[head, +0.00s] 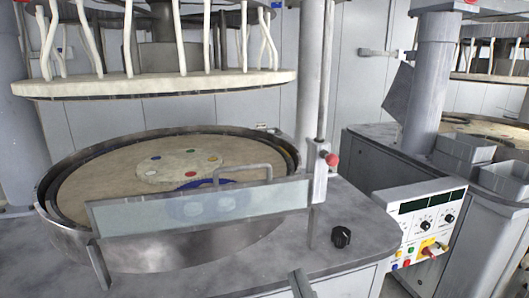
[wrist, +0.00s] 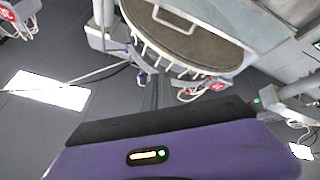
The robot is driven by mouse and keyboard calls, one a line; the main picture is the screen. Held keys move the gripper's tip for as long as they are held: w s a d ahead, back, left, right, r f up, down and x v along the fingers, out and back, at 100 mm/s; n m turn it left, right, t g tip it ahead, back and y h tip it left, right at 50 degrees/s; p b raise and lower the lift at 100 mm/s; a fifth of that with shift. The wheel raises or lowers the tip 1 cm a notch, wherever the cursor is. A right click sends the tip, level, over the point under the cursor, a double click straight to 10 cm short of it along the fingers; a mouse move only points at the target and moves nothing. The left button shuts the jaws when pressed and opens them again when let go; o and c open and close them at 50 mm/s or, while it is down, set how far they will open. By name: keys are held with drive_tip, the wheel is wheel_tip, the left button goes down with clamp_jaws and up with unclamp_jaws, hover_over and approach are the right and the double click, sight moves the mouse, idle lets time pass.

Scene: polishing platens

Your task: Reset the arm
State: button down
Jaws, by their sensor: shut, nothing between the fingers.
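My gripper's fingers do not show clearly in either view, so I cannot see them against anything around. In the wrist view a purple and black body with a lit indicator fills the lower part; it seems to be part of me. The head view faces a polishing machine with a round lower platen (head: 100,190) in a metal rim. A pale upper platen (head: 160,84) with several white posts hangs above it. A clear guard panel (head: 130,217) stands across the front of the rim.
A black knob (head: 341,237) sits on the grey machine top, near a red-knobbed upright post (head: 331,159). A control panel (head: 425,228) juts out at the right. Grey bins (head: 463,152) stand on the neighbouring machine. The wrist view shows a tilted round machine part (wrist: 200,42) at the top.

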drive_tip(key=s+d+f+m+g+h, duration=0.2)
drive_tip(key=s+f, duration=0.4)
drive_tip(key=s, duration=0.4)
drive_tip(key=s+d+f+m+g+h, duration=0.3)
drive_tip(key=s+d+f+m, duration=0.2)
drive_tip(key=s, duration=0.5)
drive_tip(key=s+d+f+m+g+h, duration=0.3)
drive_tip(key=s+d+f, duration=0.4)
drive_tip(key=s, duration=0.3)
drive_tip(key=shift+s+d+f+m, duration=0.25)
drive_tip(key=shift+f+m, duration=0.3)
drive_tip(key=shift+m, duration=0.15)
